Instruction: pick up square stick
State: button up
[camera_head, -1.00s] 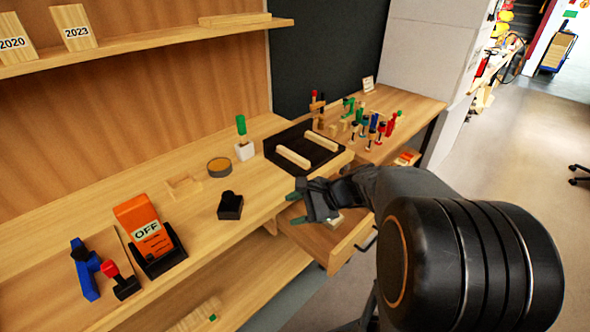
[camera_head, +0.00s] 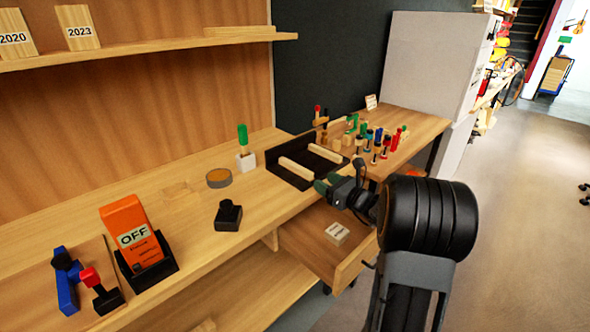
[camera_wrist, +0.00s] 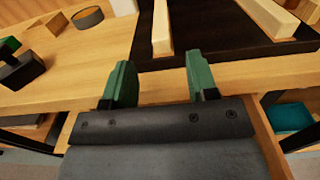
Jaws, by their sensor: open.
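Two pale wooden sticks lie on a black tray (camera_head: 287,176) on the bench. One stick (camera_head: 297,169) is on the left side and the other (camera_head: 325,153) on the right; I cannot tell which is the square stick. My gripper (camera_head: 328,183) is open and empty, just in front of the tray's front edge. In the wrist view my gripper's green fingers (camera_wrist: 158,65) are spread apart. The left stick (camera_wrist: 162,28) shows beyond and between them, and the right stick (camera_wrist: 268,18) lies to the right of them.
An open drawer (camera_head: 352,267) holding a small block (camera_head: 337,233) is below my gripper. Several coloured tools (camera_head: 375,140) stand on the bench right of the tray. A green-handled tool in a white holder (camera_head: 245,160), a round tin (camera_head: 219,178) and a black holder (camera_head: 228,215) are to the left.

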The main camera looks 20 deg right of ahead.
aim_at(312, 174)
jog(key=shift+x, duration=3.05)
grip_shut()
jog(key=shift+r, duration=0.15)
